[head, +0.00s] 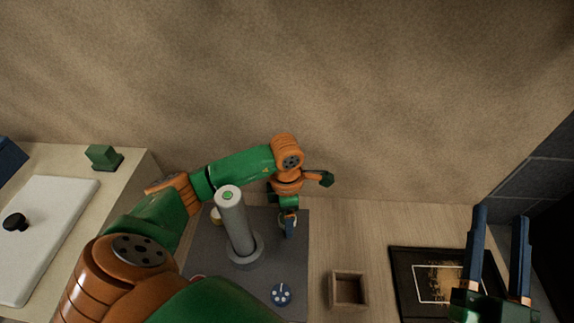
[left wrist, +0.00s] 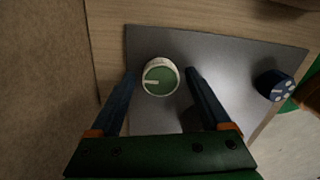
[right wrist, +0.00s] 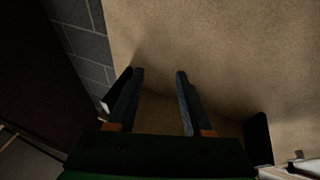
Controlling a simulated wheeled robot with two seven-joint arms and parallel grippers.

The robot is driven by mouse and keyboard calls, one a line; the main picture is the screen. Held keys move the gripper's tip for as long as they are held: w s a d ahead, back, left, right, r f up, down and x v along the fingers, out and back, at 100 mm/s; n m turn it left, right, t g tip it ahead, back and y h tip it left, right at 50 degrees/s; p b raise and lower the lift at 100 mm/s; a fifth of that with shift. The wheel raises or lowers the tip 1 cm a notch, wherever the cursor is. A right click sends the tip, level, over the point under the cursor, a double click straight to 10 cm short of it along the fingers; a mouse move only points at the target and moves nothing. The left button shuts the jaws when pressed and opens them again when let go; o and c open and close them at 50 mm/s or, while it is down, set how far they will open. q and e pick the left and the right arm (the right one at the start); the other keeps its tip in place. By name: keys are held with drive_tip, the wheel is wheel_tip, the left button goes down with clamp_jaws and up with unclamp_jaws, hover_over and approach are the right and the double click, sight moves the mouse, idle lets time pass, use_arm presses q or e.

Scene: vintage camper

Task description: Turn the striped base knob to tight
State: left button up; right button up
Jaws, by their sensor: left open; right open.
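The striped knob (left wrist: 160,77) has a green top with one white line and a pale ridged side. In the left wrist view it sits on a grey plate (left wrist: 225,70), between the fingertips of my open left gripper (left wrist: 161,73). I cannot tell whether the fingers touch it. In the head view my left gripper (head: 289,228) points down at the plate's far right part and mostly hides this knob. My right gripper (head: 500,213) is open and empty, raised at the right. In the right wrist view its fingers (right wrist: 160,73) hold nothing.
A grey column (head: 235,225) stands on the plate. A blue knob with white dots (head: 281,295) is at the plate's front right; it also shows in the left wrist view (left wrist: 275,85). A small wooden box (head: 348,274) and a dark framed tray (head: 405,275) lie to the right.

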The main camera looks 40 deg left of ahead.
use_arm(q)
clamp_jaws()
idle(0.3)
